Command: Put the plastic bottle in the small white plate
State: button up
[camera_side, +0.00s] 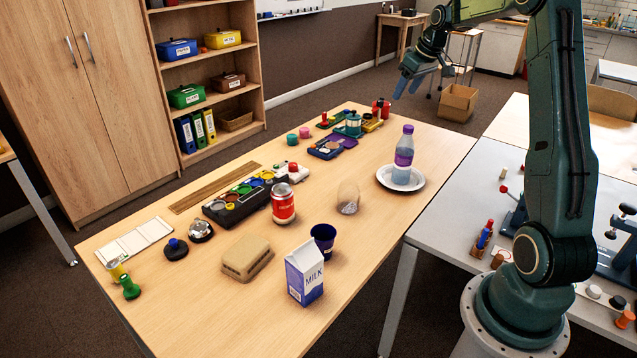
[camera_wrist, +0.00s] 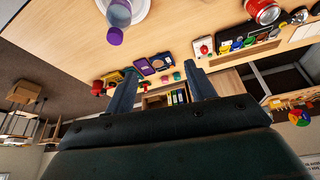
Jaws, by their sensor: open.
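The plastic bottle (camera_side: 404,155), clear with a purple label and purple cap, stands upright on the small white plate (camera_side: 417,186) at the right side of the wooden table. In the wrist view the bottle (camera_wrist: 119,15) and the plate (camera_wrist: 142,10) show at the top left, cut by the edge. My gripper (camera_side: 408,88) is raised above the far end of the table, apart from the bottle. Its two fingers (camera_wrist: 162,85) are spread in the wrist view with nothing between them.
A clear glass (camera_side: 348,198), a dark blue cup (camera_side: 323,238), a milk carton (camera_side: 304,273) and a red can (camera_side: 283,204) stand left and nearer than the plate.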

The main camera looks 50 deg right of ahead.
jog(key=s+a+r, duration=0.2)
jog(key=a+r, duration=0.1)
jog(key=a, duration=0.5)
jog(key=s+a+r+n, duration=0.1)
jog(key=s+a+r, duration=0.15)
jog(key=a, duration=0.55)
jog(key=s+a+r, duration=0.1)
jog(key=a+r, duration=0.2)
jog(key=a, duration=0.5)
jog(key=s+a+f, duration=0.2)
jog(key=s+a, duration=0.4)
jog(key=s, duration=0.3)
jog(key=s+a+f+n+t+y, duration=0.1)
jog(key=s+a+f, duration=0.1)
jog(key=s+a, duration=0.5)
jog(key=shift+s+a, duration=0.3)
jog(key=shift+s, duration=0.8)
